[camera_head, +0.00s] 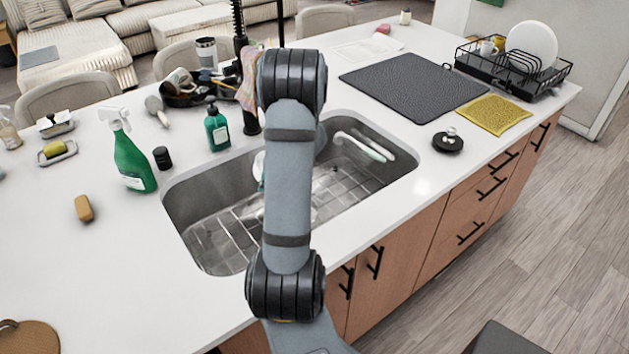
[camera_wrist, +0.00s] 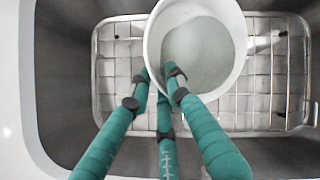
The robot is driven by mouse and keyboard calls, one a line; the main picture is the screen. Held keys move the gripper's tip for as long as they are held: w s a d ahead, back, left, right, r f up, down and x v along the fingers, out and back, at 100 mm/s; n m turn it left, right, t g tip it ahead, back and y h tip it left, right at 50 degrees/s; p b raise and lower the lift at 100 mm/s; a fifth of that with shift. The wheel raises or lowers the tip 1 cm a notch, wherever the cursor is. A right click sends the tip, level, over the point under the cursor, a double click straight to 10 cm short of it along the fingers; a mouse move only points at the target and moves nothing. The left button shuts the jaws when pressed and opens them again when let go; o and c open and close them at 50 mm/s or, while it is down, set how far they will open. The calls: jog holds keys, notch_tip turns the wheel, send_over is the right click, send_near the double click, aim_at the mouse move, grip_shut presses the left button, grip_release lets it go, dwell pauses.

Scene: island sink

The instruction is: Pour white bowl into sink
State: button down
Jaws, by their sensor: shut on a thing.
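In the wrist view, the white bowl (camera_wrist: 237,20) is over the sink's wire rack, its opening facing the camera. A smooth grey-green surface fills its inside; I cannot tell whether this is contents or shading. My gripper (camera_wrist: 163,76) has teal fingers shut on the bowl's near rim. The sink (camera_wrist: 65,40) surrounds both from below. In the head view, the steel sink (camera_head: 205,222) is set into the white counter, and my arm crosses in front of it. My gripper is mostly hidden there; a small white patch beside the arm may be the bowl.
A wire rack (camera_head: 235,222) lies in the sink. A green spray bottle (camera_head: 131,160), a dark cap-like object (camera_head: 162,158) and a green soap bottle (camera_head: 217,130) stand along the left side. A dark mat (camera_head: 412,85) and a dish rack (camera_head: 560,75) are at the right.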

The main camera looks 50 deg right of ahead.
jog(key=shift+s+d+r+t+y, duration=0.3)
jog(key=shift+s+d+r+t, duration=0.1)
jog(key=shift+d, duration=0.05)
jog(key=shift+s+d+r, duration=0.15)
jog(key=shift+s, duration=0.05)
jog(key=shift+s+d+r+m+t+y, duration=0.2)
jog(key=shift+m+t+y, duration=0.1)
jog(key=shift+t, duration=0.1)
jog(key=shift+s+d+r+t+y, duration=0.4)
jog(key=shift+r+t+y, duration=0.1)
jog(key=shift+t, duration=0.1)
dwell(0.6)
jog(key=shift+s+d+r+m+t+y, duration=0.2)
jog(key=shift+s+r+m+t+y, duration=0.15)
jog(key=shift+r+t+y, duration=0.35)
dwell(0.7)
jog(key=shift+s+d+r+m+t+y+b, duration=0.2)
jog(key=shift+t+b, duration=0.1)
jog(key=shift+t, duration=0.2)
jog(key=shift+s+d+r+m+t+y+b, duration=0.15)
jog(key=shift+t+y+b, duration=0.1)
jog(key=shift+t, duration=0.25)
dwell(0.4)
jog(key=shift+s+d+r+t+y+b, duration=0.25)
jog(key=shift+t+b, duration=0.15)
jog(key=shift+t, duration=0.1)
